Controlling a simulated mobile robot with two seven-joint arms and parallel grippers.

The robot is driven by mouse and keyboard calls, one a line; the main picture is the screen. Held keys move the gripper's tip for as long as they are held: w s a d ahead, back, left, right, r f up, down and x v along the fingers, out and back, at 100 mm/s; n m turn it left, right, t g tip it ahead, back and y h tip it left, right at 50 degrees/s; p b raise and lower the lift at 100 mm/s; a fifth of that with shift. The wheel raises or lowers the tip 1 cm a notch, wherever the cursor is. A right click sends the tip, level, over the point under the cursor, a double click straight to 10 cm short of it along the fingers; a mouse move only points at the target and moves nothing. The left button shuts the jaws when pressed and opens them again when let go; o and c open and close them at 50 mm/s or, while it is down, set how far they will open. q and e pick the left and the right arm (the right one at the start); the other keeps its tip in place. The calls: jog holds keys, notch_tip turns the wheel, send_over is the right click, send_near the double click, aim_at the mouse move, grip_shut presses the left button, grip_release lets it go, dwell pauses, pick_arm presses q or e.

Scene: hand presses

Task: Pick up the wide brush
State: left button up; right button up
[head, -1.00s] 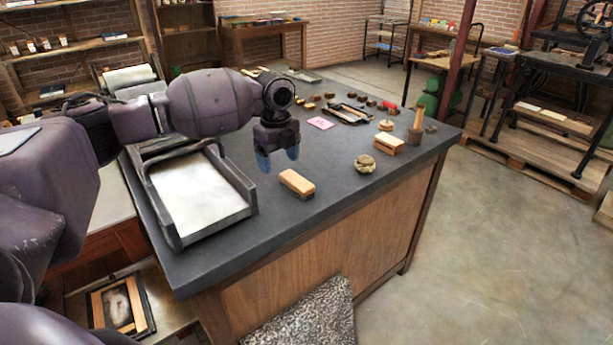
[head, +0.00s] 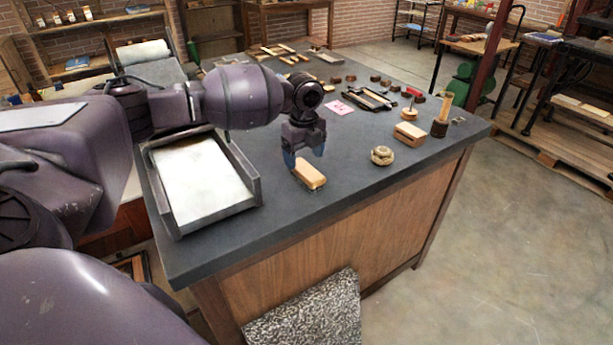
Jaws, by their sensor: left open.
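The wide brush (head: 310,174) looks like a long, pale wooden block with a darker underside. It lies on the dark worktop near its front edge, right of the grey tray. My left gripper (head: 304,156) points down with its blue-tipped fingers apart, just above and behind the brush's far end. It overlaps that end slightly in the picture. I cannot tell whether the fingers touch the brush, and nothing is held between them. My right gripper is not in view.
A grey tray with a white sheet (head: 203,178) stands left of the brush. A round knotted pad (head: 382,155), a wooden block (head: 410,134) and a cup with a handle (head: 441,118) stand to the right. A pink card (head: 340,107) lies behind. Worktop around the brush is clear.

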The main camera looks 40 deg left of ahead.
aim_at(304, 168)
pick_arm(q)
notch_tip(304, 168, down, 5)
jog(key=shift+r, duration=0.1)
jog(key=c, duration=1)
jog(key=shift+c, duration=0.2)
